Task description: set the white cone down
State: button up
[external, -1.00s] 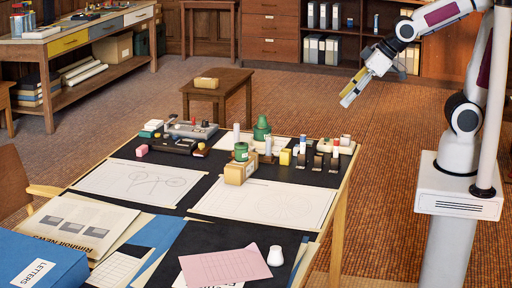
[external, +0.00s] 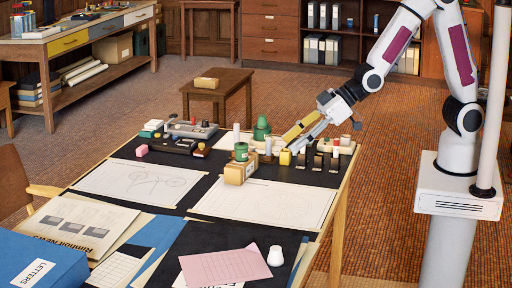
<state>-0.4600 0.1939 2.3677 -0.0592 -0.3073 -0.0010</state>
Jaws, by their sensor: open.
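A small white cone with a blunt top (external: 275,256) stands upright on the black board at the front right, beside a pink sheet (external: 225,268). My gripper (external: 290,143) is open, well away from the cone, at the back right of the table. Its fingers point down and left, just above or beside a small yellow block (external: 285,158). I cannot tell whether they touch anything. Nothing shows held between the fingers.
Green cone-like pieces (external: 262,128), a tan box (external: 240,171) and several small blocks and cylinders crowd the back of the drafting table. White drawing sheets (external: 265,205) lie flat in the middle. A blue letters box (external: 40,262) stands at the front left.

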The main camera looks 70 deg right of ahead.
jog(key=a+f+n+y, duration=0.25)
jog(key=a+f, duration=0.55)
jog(key=a, duration=0.4)
jog(key=n+y, duration=0.2)
jog(key=y, duration=0.1)
send_near(276, 255)
jog(key=shift+w+d+f+g, duration=0.1)
jog(key=shift+w+d+g, duration=0.1)
jog(key=shift+w, duration=0.4)
jog(key=shift+w+d+f+g, duration=0.1)
jog(key=shift+w+d, duration=0.1)
jog(key=shift+w, duration=0.4)
jog(key=shift+s+a+f+y, duration=0.25)
jog(key=shift+s, duration=0.05)
jog(key=shift+w, duration=0.1)
jog(key=shift+x, duration=1.2)
jog(key=shift+a, duration=0.1)
